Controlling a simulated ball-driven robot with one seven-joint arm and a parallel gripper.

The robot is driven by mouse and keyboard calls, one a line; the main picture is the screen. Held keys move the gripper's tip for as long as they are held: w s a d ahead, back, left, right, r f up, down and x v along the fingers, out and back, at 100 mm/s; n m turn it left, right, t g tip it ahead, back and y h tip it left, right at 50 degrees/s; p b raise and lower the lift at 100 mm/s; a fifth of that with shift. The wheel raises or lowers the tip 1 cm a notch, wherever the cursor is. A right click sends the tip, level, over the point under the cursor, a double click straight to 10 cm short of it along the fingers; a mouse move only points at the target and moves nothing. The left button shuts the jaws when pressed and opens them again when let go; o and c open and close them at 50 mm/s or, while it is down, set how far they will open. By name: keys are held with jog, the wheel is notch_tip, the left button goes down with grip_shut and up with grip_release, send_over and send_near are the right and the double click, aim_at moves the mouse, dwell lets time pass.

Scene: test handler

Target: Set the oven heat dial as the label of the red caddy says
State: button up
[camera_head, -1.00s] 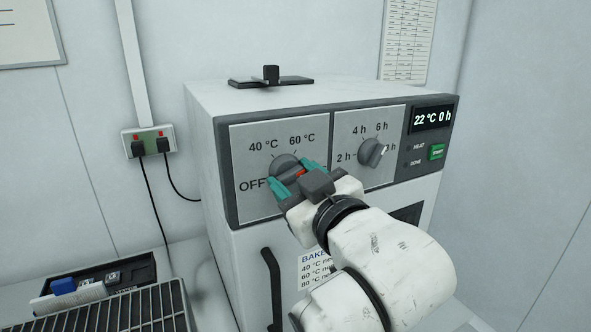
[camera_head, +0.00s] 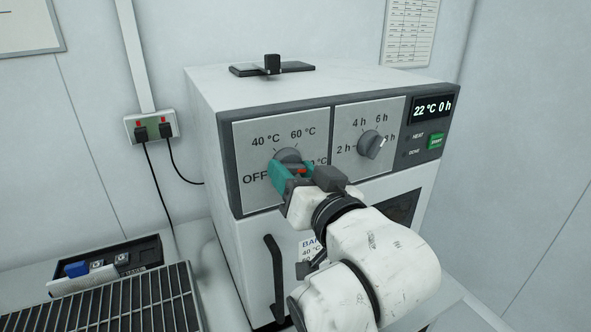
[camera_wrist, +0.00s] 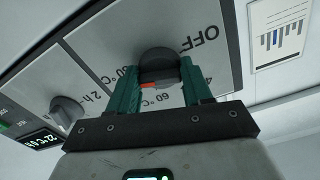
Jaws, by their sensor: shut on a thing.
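The oven heat dial (camera_head: 287,156) is a dark grey knob on the left panel of the oven front. Printed marks OFF, 40 °C and 60 °C show around it; the 80 °C mark is partly covered by my gripper. My gripper (camera_head: 291,172) has teal fingers and is shut on the heat dial. The wrist view shows the dial (camera_wrist: 160,62) between the two fingers of my gripper (camera_wrist: 162,85). A red mark shows on the dial near the 60 °C print there, but its exact pointing is hard to tell. No red caddy is in view.
The time dial (camera_head: 371,145) is right of the heat dial, beside the display (camera_head: 432,110) reading 22 °C 0 h. The oven handle (camera_head: 275,278) stands out below. A partly hidden BAKE label (camera_head: 308,250) is on the door. A wire rack (camera_head: 115,305) lies lower left.

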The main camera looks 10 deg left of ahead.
jog(key=shift+f, duration=0.2)
jog(key=o, duration=1)
jog(key=shift+r, duration=0.15)
jog(key=shift+o, duration=0.2)
jog(key=b+v, duration=0.2)
jog(key=v, duration=0.8)
jog(key=shift+s+d+b, duration=0.25)
jog(key=shift+s+b, duration=0.05)
jog(key=shift+b, duration=0.05)
